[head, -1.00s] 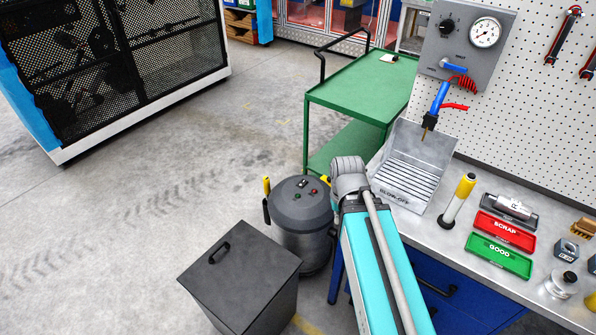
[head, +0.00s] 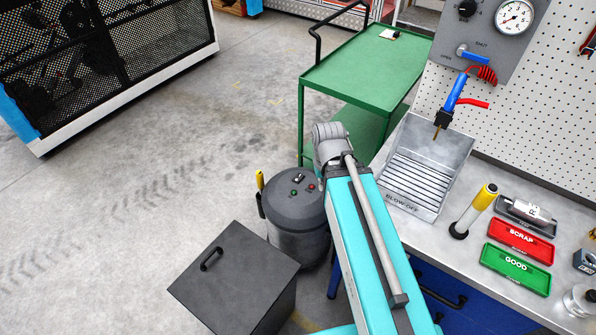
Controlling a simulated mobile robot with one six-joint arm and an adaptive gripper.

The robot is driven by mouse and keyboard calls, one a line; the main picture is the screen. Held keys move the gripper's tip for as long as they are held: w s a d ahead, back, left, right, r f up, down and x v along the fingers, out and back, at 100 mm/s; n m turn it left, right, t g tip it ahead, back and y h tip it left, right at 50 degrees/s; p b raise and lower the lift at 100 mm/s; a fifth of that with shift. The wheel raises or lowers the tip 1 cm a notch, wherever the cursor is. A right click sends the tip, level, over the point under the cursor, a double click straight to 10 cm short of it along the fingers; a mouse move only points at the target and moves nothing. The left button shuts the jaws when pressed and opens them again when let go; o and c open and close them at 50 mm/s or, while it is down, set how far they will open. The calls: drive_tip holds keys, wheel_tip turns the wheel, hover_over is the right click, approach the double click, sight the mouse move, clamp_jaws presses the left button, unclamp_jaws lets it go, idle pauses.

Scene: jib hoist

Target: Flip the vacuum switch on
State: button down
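A dark grey canister vacuum (head: 298,239) stands on the floor left of the workbench, with a yellow-tipped wand at its left side. On its lid are a small switch plate (head: 298,178), a green spot (head: 293,192) and a red spot (head: 311,188). The switch is too small to tell which way it is set. My teal and grey arm reaches up beside the vacuum's right side, and its grey joint is above and right of the lid. My gripper does not show in the head view.
A dark lidded bin (head: 235,280) stands in front of the vacuum. A green cart (head: 365,70) is behind it. The workbench (head: 425,238) at right holds a blow-off tray (head: 447,143), a yellow-topped tool (head: 475,210) and sorting trays. Open floor lies to the left.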

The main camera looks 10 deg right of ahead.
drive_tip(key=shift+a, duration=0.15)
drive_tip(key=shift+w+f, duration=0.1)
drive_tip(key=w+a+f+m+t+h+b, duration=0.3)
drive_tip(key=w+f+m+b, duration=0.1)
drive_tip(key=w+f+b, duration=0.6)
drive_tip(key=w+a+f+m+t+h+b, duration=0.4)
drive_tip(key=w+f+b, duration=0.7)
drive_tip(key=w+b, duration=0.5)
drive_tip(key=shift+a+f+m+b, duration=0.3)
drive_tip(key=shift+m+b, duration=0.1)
drive_tip(key=shift+b, duration=1.05)
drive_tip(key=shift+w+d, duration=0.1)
drive_tip(key=b, duration=0.7)
hover_over(298, 177)
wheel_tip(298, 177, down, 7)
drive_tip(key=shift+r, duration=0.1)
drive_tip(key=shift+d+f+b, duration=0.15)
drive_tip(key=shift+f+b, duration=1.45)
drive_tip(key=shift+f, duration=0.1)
